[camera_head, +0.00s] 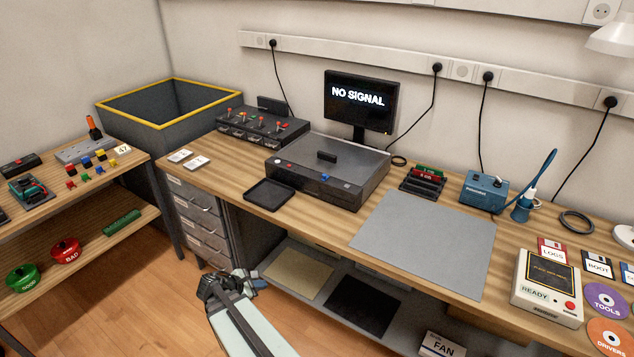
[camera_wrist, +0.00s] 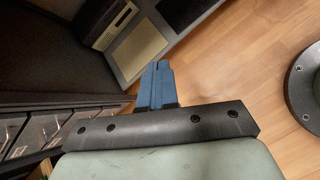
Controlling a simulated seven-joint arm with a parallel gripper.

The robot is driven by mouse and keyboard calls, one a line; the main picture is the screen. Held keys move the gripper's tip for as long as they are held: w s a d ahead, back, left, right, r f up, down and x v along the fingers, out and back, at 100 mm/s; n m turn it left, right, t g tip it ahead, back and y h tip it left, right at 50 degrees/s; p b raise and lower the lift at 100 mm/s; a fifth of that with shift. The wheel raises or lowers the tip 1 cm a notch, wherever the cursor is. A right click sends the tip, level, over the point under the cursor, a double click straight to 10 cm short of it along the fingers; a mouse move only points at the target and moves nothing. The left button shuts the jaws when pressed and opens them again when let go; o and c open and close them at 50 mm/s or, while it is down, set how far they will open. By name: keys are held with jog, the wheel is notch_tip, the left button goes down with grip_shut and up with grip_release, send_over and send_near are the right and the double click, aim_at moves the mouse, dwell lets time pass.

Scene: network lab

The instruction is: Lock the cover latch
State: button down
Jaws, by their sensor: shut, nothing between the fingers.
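My gripper (camera_head: 259,284) is below and in front of the bench, well apart from the box. In the wrist view its blue fingers (camera_wrist: 157,84) are together and empty, over the floor.
A black tray (camera_head: 269,194) lies left of the box and a grey mat (camera_head: 425,242) to its right. Drawers (camera_head: 198,223) stand under the bench. A lower shelf (camera_head: 322,296) holds flat sheets. The bench front edge lies between my gripper and the box.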

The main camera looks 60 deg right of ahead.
aim_at(326, 176)
jog(key=d+r+n+h, duration=0.2)
jog(key=d+r+h, duration=0.1)
jog(key=d+r, duration=0.6)
jog(key=d+r+n+h, duration=0.3)
jog(key=d+r, duration=0.6)
jog(key=r, duration=0.7)
jog(key=shift+r+g+h, duration=0.4)
jog(key=shift+w+d, duration=0.1)
jog(key=x, duration=1.3)
jog(key=shift+d, duration=0.4)
jog(key=shift+f, duration=0.1)
